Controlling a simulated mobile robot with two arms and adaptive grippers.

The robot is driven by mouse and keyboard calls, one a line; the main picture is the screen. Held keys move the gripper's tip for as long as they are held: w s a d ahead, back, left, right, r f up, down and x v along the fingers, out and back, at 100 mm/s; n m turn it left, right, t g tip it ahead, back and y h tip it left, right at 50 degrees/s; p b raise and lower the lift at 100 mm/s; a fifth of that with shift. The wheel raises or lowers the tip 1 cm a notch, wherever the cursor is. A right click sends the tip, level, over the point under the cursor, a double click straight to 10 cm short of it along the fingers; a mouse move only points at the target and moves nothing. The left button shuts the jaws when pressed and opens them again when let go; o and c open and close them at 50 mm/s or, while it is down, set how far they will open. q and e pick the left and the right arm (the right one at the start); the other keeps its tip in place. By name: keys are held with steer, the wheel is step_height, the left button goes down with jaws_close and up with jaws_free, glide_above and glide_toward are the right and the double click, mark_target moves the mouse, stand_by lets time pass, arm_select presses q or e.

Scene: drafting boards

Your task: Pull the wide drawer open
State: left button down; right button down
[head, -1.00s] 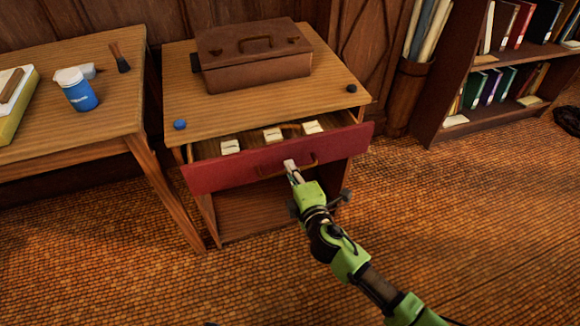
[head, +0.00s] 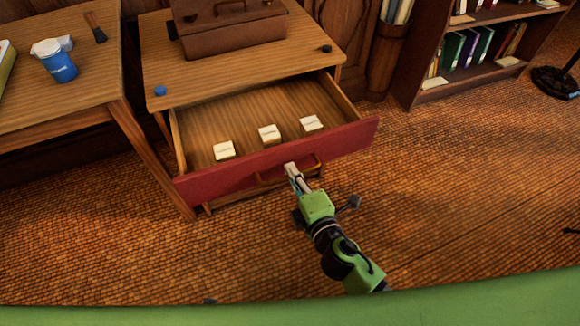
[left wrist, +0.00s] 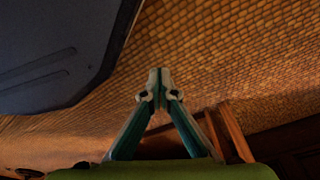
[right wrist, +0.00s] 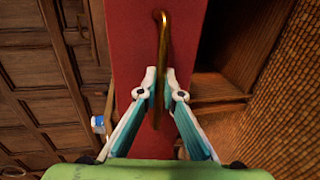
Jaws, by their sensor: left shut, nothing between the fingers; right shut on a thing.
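The wide drawer (head: 235,175) has a red front and a wooden inside, and it stands well out from the small wooden table. Several cream blocks lie in it near the front. Its curved brass handle (right wrist: 163,45) shows in the right wrist view. My right gripper (head: 290,168) is shut on the handle at the middle of the front; it also shows in the right wrist view (right wrist: 160,88). My left gripper (left wrist: 160,75) is shut and empty over the woven floor, and it is not in the head view.
A brown case (head: 235,30) sits on the table top (head: 165,60) with a blue knob-like piece (head: 160,91) and a dark one. A second table (head: 60,105) with a blue cup (head: 58,62) stands at the left. A bookcase (head: 450,82) stands at the right.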

arm_select(q)
steer(key=shift+s+a+f, duration=0.1)
steer(key=shift+s+f, duration=0.1)
steer(key=shift+s, duration=0.5)
arm_select(e)
steer(key=c, duration=2.2)
jaws_free()
arm_select(q)
steer(key=shift+w, duration=0.2)
arm_select(e)
steer(key=v, duration=1.2)
steer(key=shift+d, duration=0.1)
